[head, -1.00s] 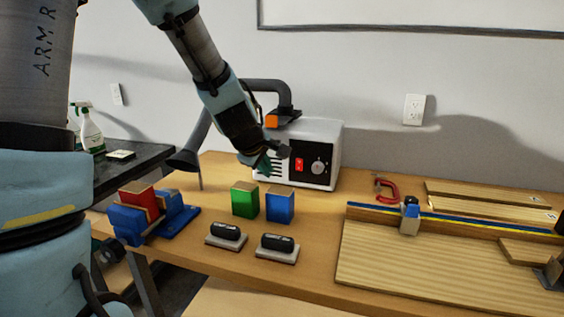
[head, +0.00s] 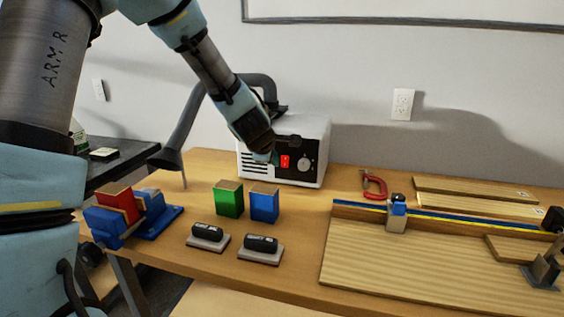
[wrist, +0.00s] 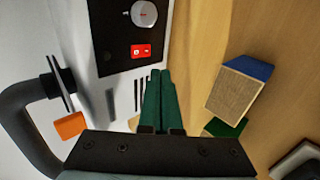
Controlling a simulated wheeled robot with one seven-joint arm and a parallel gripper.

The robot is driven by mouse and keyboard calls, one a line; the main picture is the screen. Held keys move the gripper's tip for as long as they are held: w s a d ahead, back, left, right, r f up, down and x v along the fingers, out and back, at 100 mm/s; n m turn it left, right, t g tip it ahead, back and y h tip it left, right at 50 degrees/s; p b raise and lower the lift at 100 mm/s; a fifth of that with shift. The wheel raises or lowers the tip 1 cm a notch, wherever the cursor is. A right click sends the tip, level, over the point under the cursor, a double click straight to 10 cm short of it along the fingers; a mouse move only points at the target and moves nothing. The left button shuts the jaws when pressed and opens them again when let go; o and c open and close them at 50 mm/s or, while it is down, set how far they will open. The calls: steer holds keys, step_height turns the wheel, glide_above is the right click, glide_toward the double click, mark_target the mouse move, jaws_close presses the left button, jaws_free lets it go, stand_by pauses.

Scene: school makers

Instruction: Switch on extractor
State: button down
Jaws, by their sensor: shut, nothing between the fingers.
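The extractor (head: 312,135) is a white box at the back of the wooden bench, with a dark front panel. The panel carries a red rocker switch (head: 285,161) and a round grey knob (head: 305,165) to its right. My gripper (head: 274,157) is just left of the red switch in the head view. In the wrist view its green fingers (wrist: 159,74) are shut and empty, with tips a little below and right of the red switch (wrist: 141,51). The knob (wrist: 144,14) is farther up there. I cannot tell whether the fingertips touch the panel or which way the switch is set.
A dark hose (head: 187,125) rises left of the extractor. Green (head: 229,201) and blue (head: 264,204) blocks stand in front of it, with two black-handled erasers nearer.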

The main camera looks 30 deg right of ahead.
mark_target(285, 161)
steer(key=w+d+f+p, duration=0.1)
steer(key=w, duration=0.1)
steer(key=w+d+f+p, duration=0.1)
steer(key=d+f, duration=0.1)
steer(key=w+d+f+p, duration=0.1)
steer(key=w+d, duration=0.1)
steer(key=shift+w+d+f, duration=0.15)
steer(key=shift+w+d, duration=0.05)
steer(key=shift+w, duration=0.15)
steer(key=shift+w+d+f, duration=0.1)
steer(key=shift+w, duration=0.05)
steer(key=shift+w+d+f+b, duration=0.1)
steer(key=shift+f+b, duration=0.05)
steer(key=shift+b, duration=0.15)
steer(key=shift+r, duration=0.25)
steer(key=shift+r+p, duration=0.75)
